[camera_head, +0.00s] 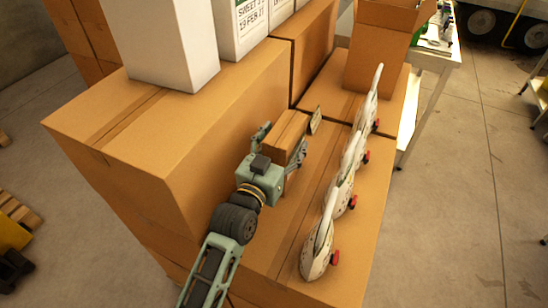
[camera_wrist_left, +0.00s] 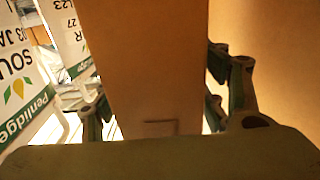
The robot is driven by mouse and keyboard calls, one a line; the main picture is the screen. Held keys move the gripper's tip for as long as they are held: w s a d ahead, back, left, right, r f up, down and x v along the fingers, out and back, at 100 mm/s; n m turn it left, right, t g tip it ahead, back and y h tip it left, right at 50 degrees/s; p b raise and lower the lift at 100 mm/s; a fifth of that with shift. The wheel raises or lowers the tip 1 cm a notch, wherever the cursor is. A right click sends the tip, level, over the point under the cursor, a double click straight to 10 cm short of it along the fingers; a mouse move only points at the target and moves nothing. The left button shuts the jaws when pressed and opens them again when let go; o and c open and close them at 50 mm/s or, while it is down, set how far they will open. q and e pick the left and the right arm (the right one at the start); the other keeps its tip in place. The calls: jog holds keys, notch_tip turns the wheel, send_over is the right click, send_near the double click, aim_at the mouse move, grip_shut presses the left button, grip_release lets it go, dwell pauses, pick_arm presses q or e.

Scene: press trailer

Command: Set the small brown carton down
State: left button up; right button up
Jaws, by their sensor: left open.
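The small brown carton (camera_head: 289,138) is between the fingers of my left gripper (camera_head: 288,128), on the lower cardboard top beside the tall carton's wall. My left gripper is open, with one finger on each side of the carton. In the left wrist view the carton (camera_wrist_left: 145,60) fills the middle, and the fingers of my left gripper (camera_wrist_left: 160,108) show left and right of it. The carton's underside is hidden, so I cannot tell whether it touches the surface below. My right gripper is not in view.
A large brown carton (camera_head: 180,120) rises left of the gripper, with a white box (camera_head: 160,45) on it. Several white curved items with red knobs (camera_head: 318,245) stand in a row to the right. An open carton (camera_head: 375,60) stands behind. Clear cardboard lies nearer the front.

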pick_arm(q)
jog(key=b+v, duration=0.1)
jog(key=v, duration=0.9)
jog(key=shift+f, duration=0.1)
jog(key=shift+s+a, duration=0.2)
jog(key=shift+s, duration=0.3)
